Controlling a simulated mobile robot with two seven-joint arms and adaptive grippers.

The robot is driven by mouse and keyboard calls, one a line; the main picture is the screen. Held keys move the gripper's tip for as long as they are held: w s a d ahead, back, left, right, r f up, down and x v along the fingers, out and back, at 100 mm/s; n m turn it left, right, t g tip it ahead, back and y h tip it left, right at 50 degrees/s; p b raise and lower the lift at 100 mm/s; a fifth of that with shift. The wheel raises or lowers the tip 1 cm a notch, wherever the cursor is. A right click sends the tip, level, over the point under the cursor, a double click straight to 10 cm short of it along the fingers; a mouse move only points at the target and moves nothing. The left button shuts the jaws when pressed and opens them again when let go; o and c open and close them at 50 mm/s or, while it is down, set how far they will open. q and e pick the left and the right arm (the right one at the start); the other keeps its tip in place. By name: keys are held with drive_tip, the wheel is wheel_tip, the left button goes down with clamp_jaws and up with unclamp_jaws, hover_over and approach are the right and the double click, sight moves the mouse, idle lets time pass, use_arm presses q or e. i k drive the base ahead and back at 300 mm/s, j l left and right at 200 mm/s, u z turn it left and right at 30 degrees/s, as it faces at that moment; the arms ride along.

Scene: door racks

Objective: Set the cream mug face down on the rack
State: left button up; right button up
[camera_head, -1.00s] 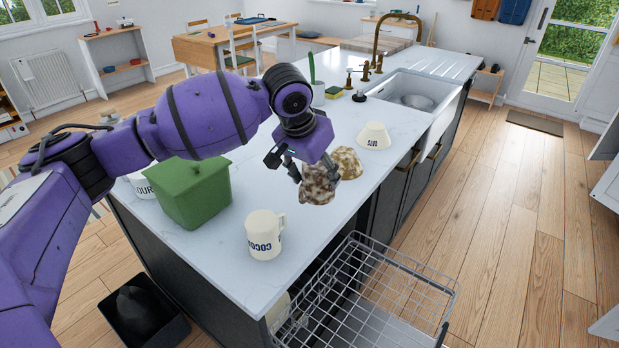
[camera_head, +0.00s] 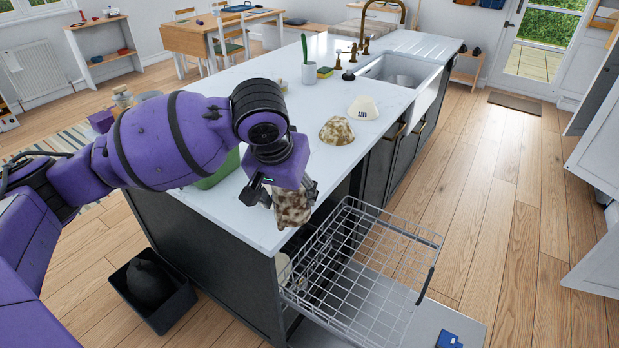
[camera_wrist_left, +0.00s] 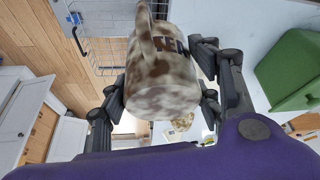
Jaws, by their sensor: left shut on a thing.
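My left gripper (camera_head: 288,190) is shut on a mug (camera_head: 292,208) mottled brown and cream, near the counter's front edge beside the rack. In the left wrist view the mottled mug (camera_wrist_left: 160,75) sits between the fingers (camera_wrist_left: 160,88), with its handle at the top and dark lettering on its side. Its flat base seems to face the wrist camera. My right gripper is not in view.
A mottled bowl (camera_head: 337,131) and a cream bowl (camera_head: 363,108) stand face down on the white counter (camera_head: 300,90). A green bin (camera_wrist_left: 292,72) stands on the counter, mostly hidden by my arm in the head view. A dark bin (camera_head: 150,285) is on the floor.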

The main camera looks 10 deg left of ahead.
sight(375, 307)
drive_tip(key=i+l+u, duration=0.1)
drive_tip(key=l+u, duration=0.2)
drive_tip(key=l, duration=0.8)
drive_tip(key=l+u, duration=0.3)
drive_tip(key=l, duration=0.75)
